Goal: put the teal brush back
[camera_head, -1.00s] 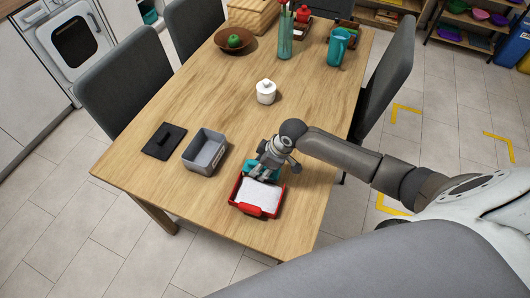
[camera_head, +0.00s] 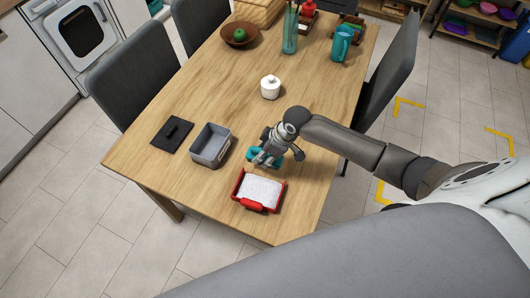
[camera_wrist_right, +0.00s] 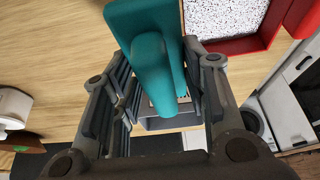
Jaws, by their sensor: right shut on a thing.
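The teal brush (camera_head: 252,161) is in my right gripper (camera_head: 264,157), over the table behind the red tray. In the right wrist view the brush (camera_wrist_right: 150,25) sits between the two fingers of the gripper (camera_wrist_right: 165,75), its handle pointing back toward the palm. The jaws are shut on it. The brush's underside is hidden. The red tray (camera_head: 249,206), filled with white speckled material, lies on the table just in front of the brush; its corner also shows in the right wrist view (camera_wrist_right: 232,46). My left gripper is not in view.
A grey open box (camera_head: 205,157) and a black lid with a handle (camera_head: 172,134) stand left of the gripper. A white lidded jar (camera_head: 270,88) is behind it. A teal jug (camera_head: 342,43), glass vase (camera_head: 290,32) and brown bowl (camera_head: 239,36) are farther back.

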